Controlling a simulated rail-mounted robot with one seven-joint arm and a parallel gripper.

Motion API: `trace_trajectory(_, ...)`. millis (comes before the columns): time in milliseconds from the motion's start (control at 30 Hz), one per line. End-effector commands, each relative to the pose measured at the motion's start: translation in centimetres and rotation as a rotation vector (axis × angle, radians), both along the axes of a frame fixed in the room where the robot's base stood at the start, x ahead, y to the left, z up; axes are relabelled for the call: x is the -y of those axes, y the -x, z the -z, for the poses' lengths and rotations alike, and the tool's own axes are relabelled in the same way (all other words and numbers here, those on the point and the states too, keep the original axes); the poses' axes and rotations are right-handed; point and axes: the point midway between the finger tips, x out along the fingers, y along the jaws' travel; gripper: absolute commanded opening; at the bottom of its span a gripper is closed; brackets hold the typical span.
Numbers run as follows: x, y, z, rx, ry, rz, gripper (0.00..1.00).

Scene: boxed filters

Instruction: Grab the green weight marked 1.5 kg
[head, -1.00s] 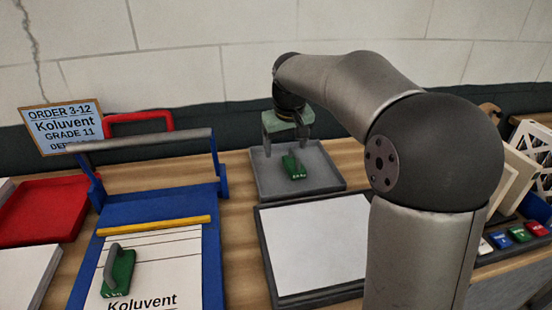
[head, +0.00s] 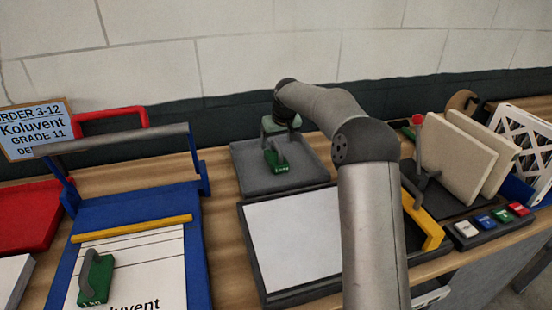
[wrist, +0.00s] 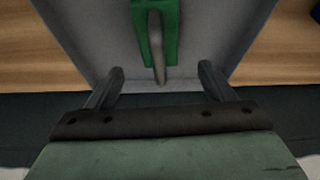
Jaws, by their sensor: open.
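A green weight (head: 277,163) with a grey handle lies in the grey tray (head: 243,182); its label is too small to read surely. My gripper (head: 281,145) is open over the tray, at the weight's far end. In the wrist view the green weight (wrist: 143,40) and its handle point toward the space between my open fingers (wrist: 161,72), not clearly between them. A second green weight (head: 97,283), its label seeming to read 1 kg, stands on the paper on the blue frame at left.
A white panel in a dark frame (head: 293,240) lies in front of the tray. A blue frame with a grey bar (head: 110,141) stands left. Cream panels (head: 462,150), a yellow handle (head: 424,222) and coloured buttons (head: 490,220) are at right.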

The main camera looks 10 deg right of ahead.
Motion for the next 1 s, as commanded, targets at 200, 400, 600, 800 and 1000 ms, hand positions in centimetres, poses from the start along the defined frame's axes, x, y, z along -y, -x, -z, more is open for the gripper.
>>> trace_trajectory(200,-0.1,-0.6,1.3,0.0,0.0,0.0,0.75)
trace_trajectory(400,-0.3,-1.7,3.9,-0.002,-0.001,0.001,0.75)
trace_trajectory(600,-0.4,-2.4,5.7,0.0,0.001,0.0,0.75)
trace_trajectory(800,-0.4,-2.4,5.7,0.001,0.001,0.0,0.75)
trace_trajectory(1000,-0.4,-2.4,5.7,0.001,0.001,0.0,0.23)
